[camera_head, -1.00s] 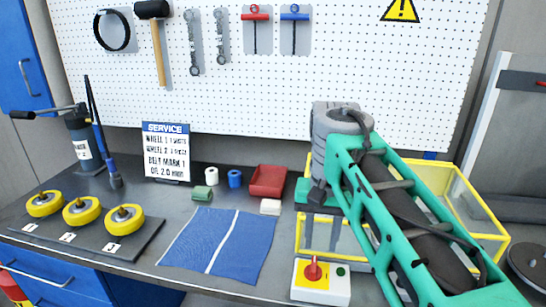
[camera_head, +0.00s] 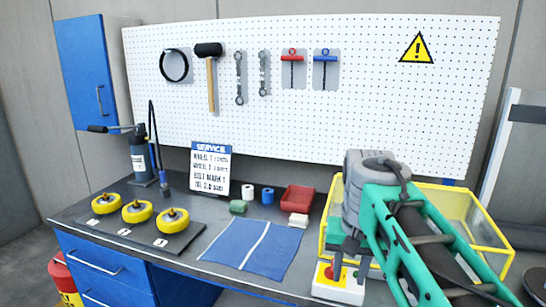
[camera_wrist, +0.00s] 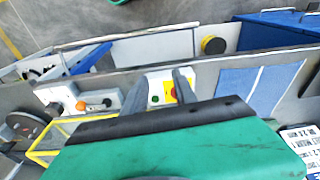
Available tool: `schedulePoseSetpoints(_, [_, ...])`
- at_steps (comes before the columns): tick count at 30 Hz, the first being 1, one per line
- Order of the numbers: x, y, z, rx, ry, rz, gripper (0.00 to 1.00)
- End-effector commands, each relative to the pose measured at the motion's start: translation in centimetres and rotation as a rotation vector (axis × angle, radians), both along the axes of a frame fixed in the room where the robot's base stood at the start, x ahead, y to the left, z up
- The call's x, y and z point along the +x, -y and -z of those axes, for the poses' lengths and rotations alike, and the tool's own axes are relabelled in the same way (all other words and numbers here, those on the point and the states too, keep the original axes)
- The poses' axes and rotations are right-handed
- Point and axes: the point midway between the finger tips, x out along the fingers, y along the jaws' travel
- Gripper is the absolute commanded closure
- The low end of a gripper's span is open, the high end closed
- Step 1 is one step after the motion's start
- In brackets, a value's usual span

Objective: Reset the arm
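My arm, with green and grey links, reaches in from the lower right of the head view. My gripper (camera_head: 347,270) hangs at its end with the fingers pointing down, in front of a white and yellow switch box (camera_head: 338,289). In the wrist view the two grey fingers of my gripper (camera_wrist: 158,90) stand apart with nothing seen held between them. The switch box, with a green and a red button, shows behind them there (camera_wrist: 160,84). I cannot tell whether the fingers touch the box. My green arm link covers the lower part of the wrist view.
A yellow-framed clear case (camera_head: 465,215) stands right behind my arm. A blue cloth (camera_head: 250,243), a red tray (camera_head: 297,198), yellow wheels (camera_head: 137,211) and a service sign (camera_head: 210,168) are on the bench. A pegboard with tools (camera_head: 310,120) rises behind.

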Motion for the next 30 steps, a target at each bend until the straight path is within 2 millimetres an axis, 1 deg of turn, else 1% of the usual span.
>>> schedulePoseSetpoints(2, [0.6,0.1,1.3,-0.012,0.020,-0.029,0.66])
schedulePoseSetpoints(5, [0.9,0.0,4.0,-0.028,0.035,-0.077,0.66])
schedulePoseSetpoints(6, [0.8,-0.1,5.1,-0.033,0.039,-0.097,0.66])
schedulePoseSetpoints(8, [0.5,-0.2,6.7,-0.037,0.048,-0.128,0.66])
schedulePoseSetpoints(10, [-0.2,-0.5,8.4,-0.040,0.057,-0.163,0.66])
schedulePoseSetpoints(14, [-2.3,-0.9,11.1,-0.038,0.071,-0.216,0.66])
schedulePoseSetpoints(17, [-4.8,-1.2,12.8,-0.028,0.076,-0.250,0.66])
schedulePoseSetpoints(19, [-7.2,-1.3,13.7,-0.018,0.071,-0.264,0.66])
schedulePoseSetpoints(21, [-10.0,-1.3,14.0,-0.009,0.054,-0.269,0.66])
schedulePoseSetpoints(22, [-10.9,-1.2,13.6,-0.008,0.059,-0.265,0.66])
schedulePoseSetpoints(23, [-11.3,-1.0,12.9,-0.010,0.072,-0.259,0.66])
schedulePoseSetpoints(24, [-11.0,-0.9,11.6,-0.014,0.102,-0.253,0.66])
schedulePoseSetpoints(27, [-10.7,-0.7,9.8,-0.018,0.139,-0.243,0.66])
schedulePoseSetpoints(30, [-10.7,-0.6,9.9,-0.018,0.137,-0.239,0.66])
